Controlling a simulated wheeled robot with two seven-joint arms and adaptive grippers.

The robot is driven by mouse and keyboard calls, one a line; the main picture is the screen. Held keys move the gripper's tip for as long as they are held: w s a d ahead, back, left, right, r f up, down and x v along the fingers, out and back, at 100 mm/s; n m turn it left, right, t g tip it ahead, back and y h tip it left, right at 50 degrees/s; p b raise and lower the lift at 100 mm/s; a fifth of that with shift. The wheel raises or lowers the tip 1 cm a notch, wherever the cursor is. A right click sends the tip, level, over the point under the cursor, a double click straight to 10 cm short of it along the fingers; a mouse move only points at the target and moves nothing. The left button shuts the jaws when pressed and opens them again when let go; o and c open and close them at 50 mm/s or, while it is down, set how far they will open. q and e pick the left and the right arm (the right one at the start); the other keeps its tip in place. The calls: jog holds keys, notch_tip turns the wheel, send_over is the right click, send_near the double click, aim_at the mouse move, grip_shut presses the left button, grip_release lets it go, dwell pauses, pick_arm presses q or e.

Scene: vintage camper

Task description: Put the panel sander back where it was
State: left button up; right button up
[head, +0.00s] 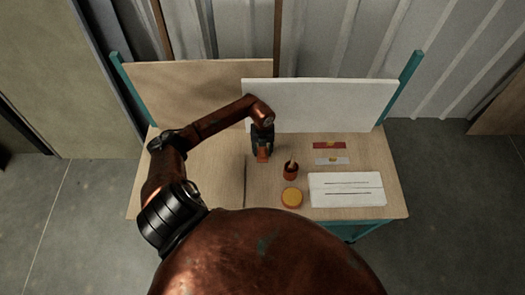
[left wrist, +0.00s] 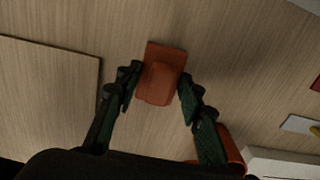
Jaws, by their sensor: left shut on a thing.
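The panel sander is a small orange-red block (head: 262,155) with a raised grip, near the middle of the wooden workbench (head: 220,200). My left gripper (head: 262,147) reaches down over it from the back and is shut on it. In the left wrist view the sander (left wrist: 158,80) sits between the two dark green fingers, its flat plate showing beyond the grip. I cannot tell whether its underside touches the bench top. My right gripper is not in view.
To the right stand a red-brown cup (head: 291,172) holding a brush, a yellow round tin (head: 292,197), a white slotted panel (head: 346,190), a red strip (head: 329,145) and a pale strip (head: 332,161). A white upright board (head: 320,105) stands behind. The bench between sander and front edge looks clear.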

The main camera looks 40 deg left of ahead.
aim_at(262, 150)
pick_arm(q)
jog(key=shift+f, duration=0.2)
jog(key=o, duration=1.1)
notch_tip(262, 150, up, 12)
jog(key=b, duration=0.1)
jog(key=shift+r, duration=0.2)
